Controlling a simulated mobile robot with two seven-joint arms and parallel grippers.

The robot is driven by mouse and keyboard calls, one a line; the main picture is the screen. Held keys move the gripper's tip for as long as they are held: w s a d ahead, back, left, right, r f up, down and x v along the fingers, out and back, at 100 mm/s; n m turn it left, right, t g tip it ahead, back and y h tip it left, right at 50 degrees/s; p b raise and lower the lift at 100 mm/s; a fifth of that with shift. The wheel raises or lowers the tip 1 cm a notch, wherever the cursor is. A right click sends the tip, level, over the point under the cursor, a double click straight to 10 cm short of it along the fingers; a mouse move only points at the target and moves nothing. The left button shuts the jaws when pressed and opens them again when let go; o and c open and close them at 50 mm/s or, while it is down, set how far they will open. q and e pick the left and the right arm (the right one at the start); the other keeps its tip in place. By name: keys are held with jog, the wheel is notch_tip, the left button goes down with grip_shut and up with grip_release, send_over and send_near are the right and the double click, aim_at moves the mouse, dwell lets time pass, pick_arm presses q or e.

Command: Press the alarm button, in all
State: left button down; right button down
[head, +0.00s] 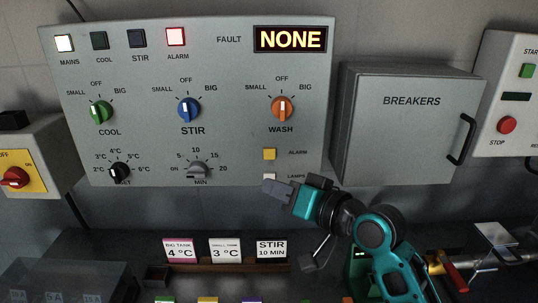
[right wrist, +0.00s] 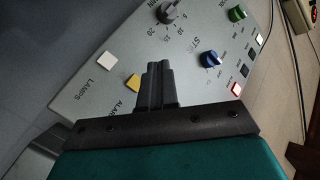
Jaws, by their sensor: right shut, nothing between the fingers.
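The alarm button (head: 269,154) is a small yellow square on the grey control panel (head: 230,110), left of its ALARM label. It also shows in the right wrist view (right wrist: 133,82), just left of the fingers. The ALARM lamp (head: 176,37) at the panel's top is lit with a red rim. The fault display (head: 290,39) reads NONE. My right gripper (head: 272,187) is shut and empty, in front of the panel's lower edge, just below the white LAMPS button (head: 269,176). Whether it touches the panel cannot be told. My left gripper is out of view.
The orange WASH knob (head: 282,108) sits above the alarm button. The BREAKERS box (head: 405,130) stands out at the right. A rack with several cards (head: 225,250) stands below the panel. A red STOP button (head: 507,125) is on the far-right box.

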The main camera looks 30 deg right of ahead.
aim_at(269, 154)
jog(key=w+d+b, duration=0.1)
jog(key=w+d, duration=0.2)
jog(key=w, duration=0.4)
jog(key=shift+w+d, duration=0.3)
jog(key=shift+d, duration=0.05)
dwell(0.7)
dwell(1.1)
jog(key=shift+w+d, duration=0.15)
jog(key=shift+w, duration=0.15)
jog(key=shift+w+d, duration=0.2)
jog(key=shift+w, duration=0.2)
dwell(0.6)
dwell(0.3)
jog(key=shift+s+a+p, duration=0.4)
jog(key=shift+s+p, duration=0.15)
jog(key=shift+s, duration=0.2)
